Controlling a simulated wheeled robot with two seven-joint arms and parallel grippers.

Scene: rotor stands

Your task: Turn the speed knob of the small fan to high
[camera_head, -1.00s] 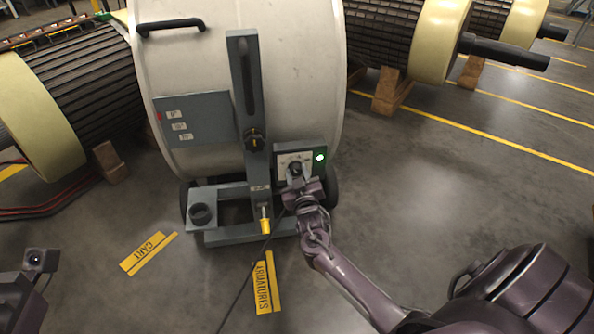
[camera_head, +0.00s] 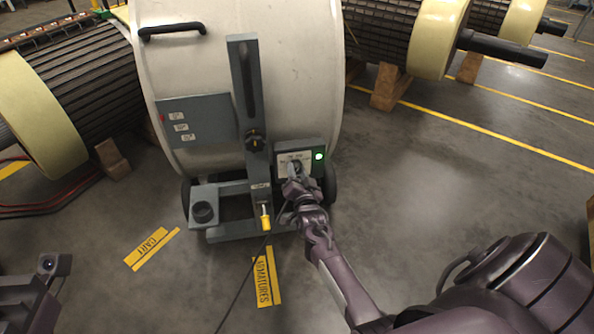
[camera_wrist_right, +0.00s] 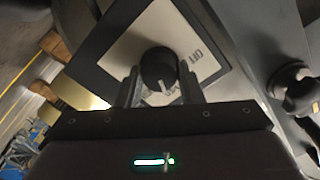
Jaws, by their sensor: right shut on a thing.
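The small fan is a large pale drum (camera_head: 290,70) on a dark wheeled cart. Its control box (camera_head: 322,168) with a lit green lamp (camera_head: 319,156) sits low on the right. In the right wrist view the black speed knob (camera_wrist_right: 158,68) with a white pointer line stands on a white label plate (camera_wrist_right: 185,28) where "OFF" is readable. My right gripper (camera_head: 293,172) is at the box, and its two fingers (camera_wrist_right: 158,88) are shut on the knob, one on each side. The pointer line aims toward the gripper's palm.
A grey upright bar (camera_head: 246,80) with a black clamp knob (camera_head: 255,141) stands left of the box. A yellow-handled item (camera_head: 266,220) and a black cable (camera_head: 240,285) hang below. Large armatures (camera_head: 85,95) flank the drum. The floor at right (camera_head: 460,180) is clear.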

